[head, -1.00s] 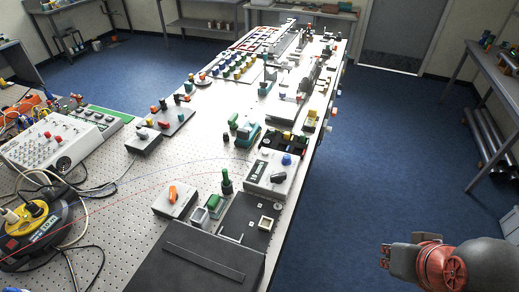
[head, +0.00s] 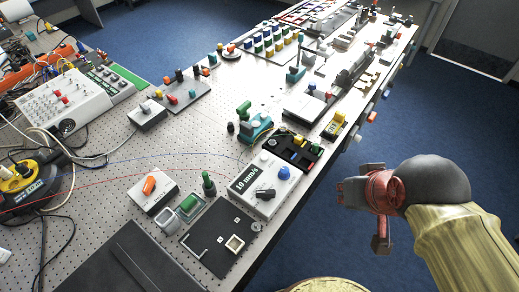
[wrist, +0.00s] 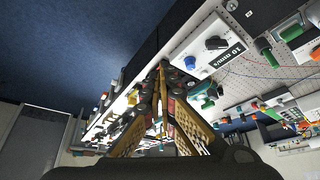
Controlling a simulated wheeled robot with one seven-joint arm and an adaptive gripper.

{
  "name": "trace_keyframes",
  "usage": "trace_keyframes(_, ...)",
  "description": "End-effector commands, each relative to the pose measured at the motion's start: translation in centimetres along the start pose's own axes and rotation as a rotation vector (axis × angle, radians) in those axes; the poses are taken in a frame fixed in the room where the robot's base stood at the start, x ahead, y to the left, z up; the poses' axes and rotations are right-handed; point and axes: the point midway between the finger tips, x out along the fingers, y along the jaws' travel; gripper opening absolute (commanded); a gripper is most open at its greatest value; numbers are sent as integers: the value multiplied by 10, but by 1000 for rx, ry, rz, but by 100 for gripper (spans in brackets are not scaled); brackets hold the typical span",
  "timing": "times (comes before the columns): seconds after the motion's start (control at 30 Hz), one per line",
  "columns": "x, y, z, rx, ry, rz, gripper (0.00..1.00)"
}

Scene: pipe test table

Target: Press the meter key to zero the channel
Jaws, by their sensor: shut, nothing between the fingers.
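I cannot tell which part is the meter key. My gripper (head: 342,191) is off the table's right side, apart from the box. In the wrist view its fingers (wrist: 163,68) are shut and empty.
A box with an orange knob (head: 150,186), green-topped parts (head: 189,204) and a green-handled post (head: 208,184) stand left of the black plate. A teal device (head: 256,128) and a black tray (head: 295,148) stand behind the box. Free floor lies right of the table.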

Motion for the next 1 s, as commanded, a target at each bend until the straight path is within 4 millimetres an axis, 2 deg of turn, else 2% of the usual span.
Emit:
trace_keyframes(0.33,0,0,-2,-11,1,2,0)
trace_keyframes(0.47,6,3,-25,-139,12,20,0)
trace_keyframes(0.57,19,6,-62,-370,33,51,0)
trace_keyframes(0.7,53,1,-127,-846,76,101,0)
trace_keyframes(0.77,72,-7,-152,-1067,98,118,0)
trace_keyframes(0.9,119,-38,-194,-1588,166,146,0)
trace_keyframes(1.0,153,-69,-209,-1939,237,160,0)
